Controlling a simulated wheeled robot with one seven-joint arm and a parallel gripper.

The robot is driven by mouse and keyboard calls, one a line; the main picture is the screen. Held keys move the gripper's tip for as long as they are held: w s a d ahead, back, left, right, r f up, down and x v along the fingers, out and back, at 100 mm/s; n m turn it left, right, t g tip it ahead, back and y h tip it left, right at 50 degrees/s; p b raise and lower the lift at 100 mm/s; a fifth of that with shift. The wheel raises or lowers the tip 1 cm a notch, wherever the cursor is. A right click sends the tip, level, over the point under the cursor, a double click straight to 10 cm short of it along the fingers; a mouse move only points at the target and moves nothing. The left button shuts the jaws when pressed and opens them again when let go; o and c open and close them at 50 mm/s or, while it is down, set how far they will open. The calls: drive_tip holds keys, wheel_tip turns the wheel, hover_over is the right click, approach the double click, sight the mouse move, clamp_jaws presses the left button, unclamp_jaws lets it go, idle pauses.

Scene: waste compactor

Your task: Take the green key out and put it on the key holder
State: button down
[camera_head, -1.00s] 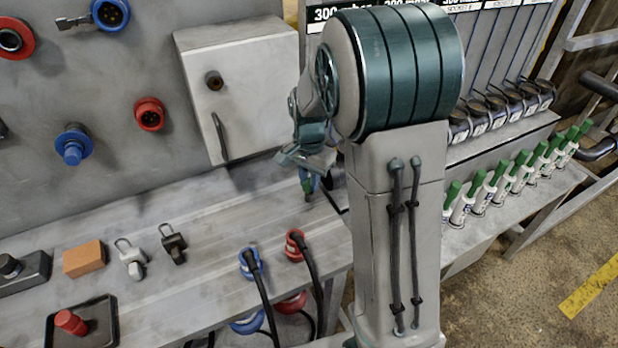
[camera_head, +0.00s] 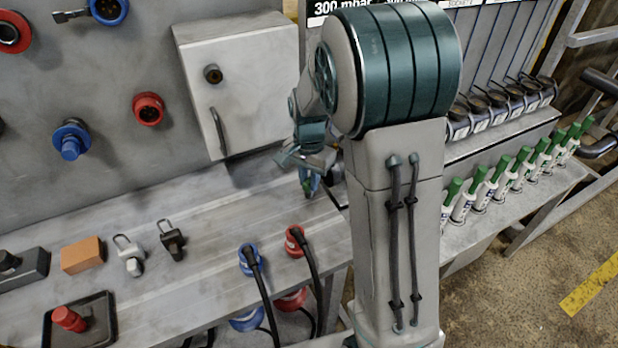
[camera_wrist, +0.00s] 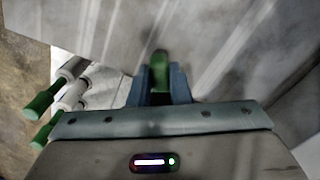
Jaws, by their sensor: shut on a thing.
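My gripper (camera_wrist: 159,85) is shut on a green piece, the green key (camera_wrist: 160,62), which stands between its blue fingertips in the wrist view. In the head view my gripper (camera_head: 309,184) is small and partly behind my arm, low over the right part of the grey bench, just below and right of the grey cabinet. The key's lower end is hidden, so I cannot tell whether it touches the bench. I cannot make out a key holder for certain in either view.
The grey cabinet (camera_head: 243,85) stands on the back wall. Red and blue cabled plugs (camera_head: 294,240) sit at the bench's front edge. Two padlocks (camera_head: 172,240), an orange block (camera_head: 82,255) and a black tray (camera_head: 100,306) lie left. Several green-topped bottles (camera_head: 500,178) line the right.

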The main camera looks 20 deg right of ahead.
idle(0.4)
drive_tip(key=c, duration=1.3)
unclamp_jaws()
drive_tip(key=shift+o, duration=0.2)
drive_tip(key=shift+r, duration=0.1)
drive_tip(key=shift+c, duration=0.4)
drive_tip(key=shift+r+p, duration=2.7)
drive_tip(key=shift+r, duration=0.65)
drive_tip(key=shift+s+r, duration=0.1)
